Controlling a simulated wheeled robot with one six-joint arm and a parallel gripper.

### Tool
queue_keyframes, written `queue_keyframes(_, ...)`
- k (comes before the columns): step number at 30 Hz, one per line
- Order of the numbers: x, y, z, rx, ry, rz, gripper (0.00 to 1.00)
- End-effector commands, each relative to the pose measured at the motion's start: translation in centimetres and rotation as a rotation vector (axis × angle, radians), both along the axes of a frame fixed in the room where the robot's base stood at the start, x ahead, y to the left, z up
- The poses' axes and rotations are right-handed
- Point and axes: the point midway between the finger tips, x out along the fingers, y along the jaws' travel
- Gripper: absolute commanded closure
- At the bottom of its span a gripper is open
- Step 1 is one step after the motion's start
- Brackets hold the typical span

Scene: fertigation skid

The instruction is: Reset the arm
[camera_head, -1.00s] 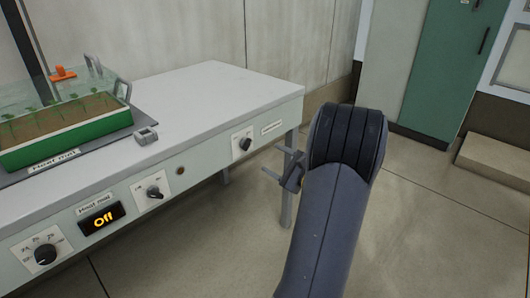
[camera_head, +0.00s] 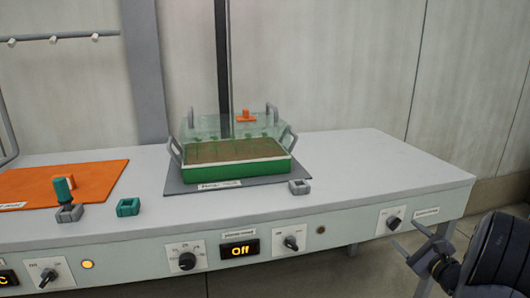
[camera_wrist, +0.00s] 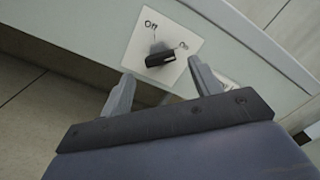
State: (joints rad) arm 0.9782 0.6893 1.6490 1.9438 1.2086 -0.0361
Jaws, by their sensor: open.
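My gripper (camera_head: 416,249) is at the lower right in the head view, in front of the bench's right end, with its two fingers apart and nothing between them. In the wrist view the open fingers (camera_wrist: 160,90) point toward a black rotary knob (camera_wrist: 160,59) on a white plate marked Off and On. I cannot tell whether a finger touches the plate. The same knob (camera_head: 393,222) shows on the bench front in the head view. My dark arm link fills the lower right corner.
The bench (camera_head: 390,165) carries a green seedling tray (camera_head: 225,172) under a clear cover, an orange mat (camera_head: 95,180) and small teal and grey holders. Its front has more knobs and a display (camera_head: 240,250) reading Off. Bare floor lies right of the bench.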

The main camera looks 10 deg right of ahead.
Motion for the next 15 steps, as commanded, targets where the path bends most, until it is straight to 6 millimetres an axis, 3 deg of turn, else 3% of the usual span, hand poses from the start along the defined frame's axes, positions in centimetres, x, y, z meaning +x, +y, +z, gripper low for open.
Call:
queue_keyframes(6,2.9,0.3,-0.1,-0.001,0.0,0.001,0.4)
queue_keyframes(15,3.5,0.3,0.1,-0.012,-0.002,-0.001,0.4)
